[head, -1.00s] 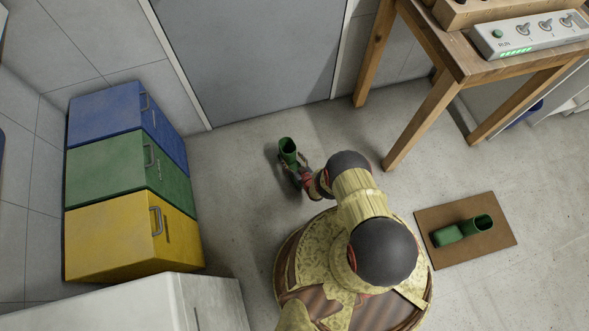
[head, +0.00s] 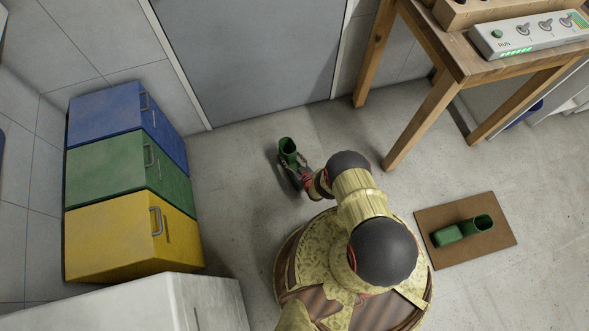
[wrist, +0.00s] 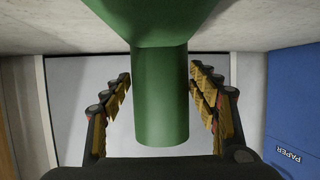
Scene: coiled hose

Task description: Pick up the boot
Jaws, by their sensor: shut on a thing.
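A green boot (head: 288,148) stands upright on the floor in front of the grey door, its open top showing in the head view. My gripper (head: 297,172) is low beside it and shut on its shaft. In the wrist view the boot's shaft (wrist: 160,110) runs between the two fingers of my gripper (wrist: 160,80), with the wider foot part at the top of the picture. The foot is partly hidden by my gripper in the head view. A second green boot (head: 462,231) lies on its side on a brown mat (head: 503,243) at the right.
Blue (head: 105,110), green (head: 105,165) and yellow (head: 105,232) bins stand along the left wall. A wooden table (head: 470,62) with a switch panel (head: 530,38) stands at the upper right. The grey door (head: 260,60) is behind the boot. Floor around the boot is clear.

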